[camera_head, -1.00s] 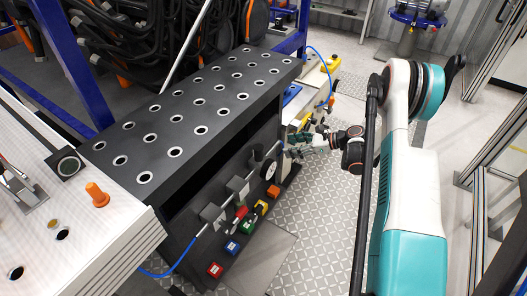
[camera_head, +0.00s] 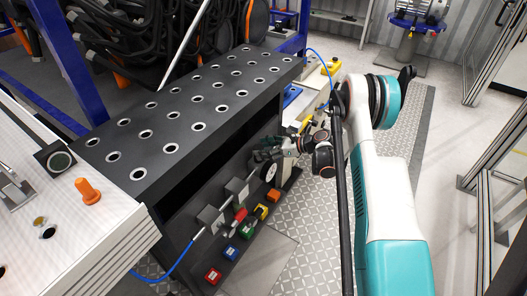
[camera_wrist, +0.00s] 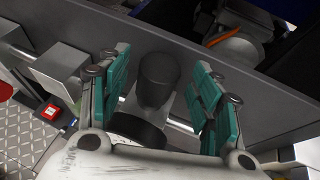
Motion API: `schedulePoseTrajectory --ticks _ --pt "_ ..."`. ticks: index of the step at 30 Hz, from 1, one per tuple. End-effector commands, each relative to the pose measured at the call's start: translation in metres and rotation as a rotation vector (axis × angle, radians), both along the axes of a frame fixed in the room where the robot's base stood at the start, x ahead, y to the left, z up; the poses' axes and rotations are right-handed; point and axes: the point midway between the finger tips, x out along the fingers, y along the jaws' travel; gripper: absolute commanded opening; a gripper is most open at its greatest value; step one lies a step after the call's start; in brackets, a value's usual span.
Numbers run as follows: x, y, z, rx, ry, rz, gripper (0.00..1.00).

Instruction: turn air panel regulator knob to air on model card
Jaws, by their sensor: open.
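The air panel regulator has a dark cylindrical knob (camera_wrist: 157,82), seen in the middle of the wrist view. A round dark body, seemingly the gauge (camera_wrist: 138,130), sits below it in the picture. My gripper (camera_wrist: 163,68) is open, with teal-padded fingers on the left and right of the knob in the picture. I see gaps beside the knob and cannot tell that either finger touches it. In the head view my gripper (camera_head: 276,146) is at the panel's far end and hides the knob. The model card is not identifiable.
A row of coloured buttons, from red (camera_head: 213,276) to orange (camera_head: 273,195), runs along the panel foot. A grey valve block (camera_wrist: 62,72) stands left of the gripper in the wrist view. The black perforated bench (camera_head: 165,133) overhangs the panel. The patterned floor at right is clear.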

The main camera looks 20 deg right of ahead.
Motion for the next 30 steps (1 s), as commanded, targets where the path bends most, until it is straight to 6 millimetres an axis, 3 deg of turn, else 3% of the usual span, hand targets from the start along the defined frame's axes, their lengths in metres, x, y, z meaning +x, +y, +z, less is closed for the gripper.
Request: schedulePoseTrajectory --ticks 11,17,23,30 --pt "0.0024 0.0040 -0.0016 0.000 0.000 0.000 0.59" --pt "0.0024 0.0039 -0.0016 0.000 0.000 0.000 0.14" --pt "0.0031 0.0036 -0.0017 0.000 -0.001 0.011 0.15" --pt "0.0078 0.0020 -0.0021 0.000 -0.001 0.181 0.15"
